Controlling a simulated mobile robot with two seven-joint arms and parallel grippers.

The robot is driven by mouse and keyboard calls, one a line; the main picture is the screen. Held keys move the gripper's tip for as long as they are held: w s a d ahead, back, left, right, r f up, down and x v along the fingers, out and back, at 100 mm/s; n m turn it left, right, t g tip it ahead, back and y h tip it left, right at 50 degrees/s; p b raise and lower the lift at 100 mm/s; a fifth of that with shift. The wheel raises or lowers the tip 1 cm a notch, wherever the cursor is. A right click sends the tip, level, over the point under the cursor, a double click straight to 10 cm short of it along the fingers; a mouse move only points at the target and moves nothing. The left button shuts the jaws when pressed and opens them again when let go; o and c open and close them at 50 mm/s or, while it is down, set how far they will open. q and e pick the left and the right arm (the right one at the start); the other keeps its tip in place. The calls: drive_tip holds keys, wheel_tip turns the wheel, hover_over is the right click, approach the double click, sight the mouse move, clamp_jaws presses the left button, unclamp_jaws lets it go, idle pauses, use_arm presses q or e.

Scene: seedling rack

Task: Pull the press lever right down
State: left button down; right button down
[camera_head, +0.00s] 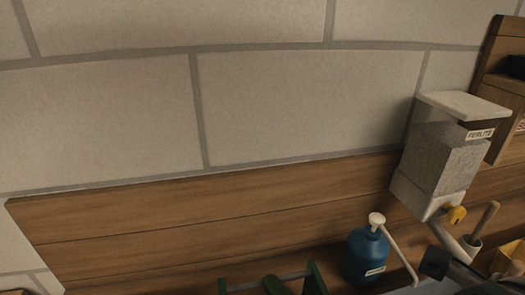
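Green uprights with a grey bar (270,282) between them show at the bottom edge, left of the blue bottle. They may be part of the press, but most of it is cut off below the frame. I cannot make out which part is the lever or how far down it is. A dark grey block (436,264) at the bottom right, with a grey body beside it, may be part of my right arm or gripper; its fingers cannot be made out. My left gripper is not in view.
A blue pump bottle (366,256) with a white spout stands right of the green uprights. A perlite dispenser (445,165) with a yellow knob hangs on the wooden backboard (200,225). A pot with a stick (474,240) and a yellow container (508,256) are at right.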

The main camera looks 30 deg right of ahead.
drive_tip(key=shift+f, duration=0.2)
drive_tip(key=c, duration=0.6)
unclamp_jaws()
drive_tip(key=b+v, duration=0.3)
drive_tip(key=v, duration=0.7)
drive_tip(key=shift+r, duration=0.1)
drive_tip(key=shift+c, duration=0.2)
